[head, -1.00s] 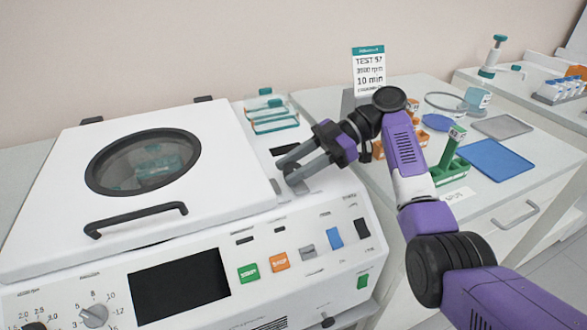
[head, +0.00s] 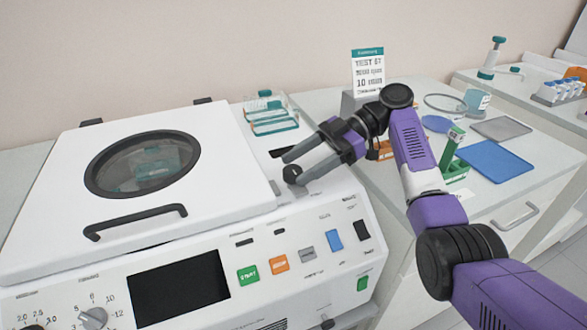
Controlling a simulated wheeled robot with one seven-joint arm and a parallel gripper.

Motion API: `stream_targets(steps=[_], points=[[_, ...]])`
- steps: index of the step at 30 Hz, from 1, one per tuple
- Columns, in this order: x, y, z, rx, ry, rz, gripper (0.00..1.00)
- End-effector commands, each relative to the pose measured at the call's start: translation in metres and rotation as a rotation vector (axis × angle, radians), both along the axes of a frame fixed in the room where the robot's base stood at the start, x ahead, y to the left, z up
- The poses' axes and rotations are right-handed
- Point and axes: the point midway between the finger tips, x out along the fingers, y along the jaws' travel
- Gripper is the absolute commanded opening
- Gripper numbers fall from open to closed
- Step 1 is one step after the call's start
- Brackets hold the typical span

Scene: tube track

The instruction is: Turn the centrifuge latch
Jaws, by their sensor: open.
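The white centrifuge (head: 215,225) fills the left and middle of the head view, with its lid (head: 70,170) down. The lid has a round window (head: 143,163) and a dark bar handle (head: 135,222). The latch, a dark round knob with a grey lever (head: 291,174), sits on the top deck right of the lid. My gripper (head: 291,170) is open, its two grey fingers pointing left at the latch, one toward the back and one toward the front. The knob shows between the fingertips. I cannot tell whether a finger touches it.
The front panel has a dark screen (head: 178,291), a green start button (head: 248,275), an orange button (head: 279,264) and a dial (head: 94,318). A clear rack (head: 272,122) stands behind the latch.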

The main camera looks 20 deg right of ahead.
Motion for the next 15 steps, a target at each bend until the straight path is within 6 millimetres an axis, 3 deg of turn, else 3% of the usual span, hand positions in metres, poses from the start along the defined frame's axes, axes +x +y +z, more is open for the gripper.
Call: stream_targets(steps=[7, 15], points=[[0.001, -0.038, 0.016, -0.003, 0.001, -0.003, 0.61], [0.001, -0.052, 0.021, -0.001, 0.001, 0.0, 0.61]])
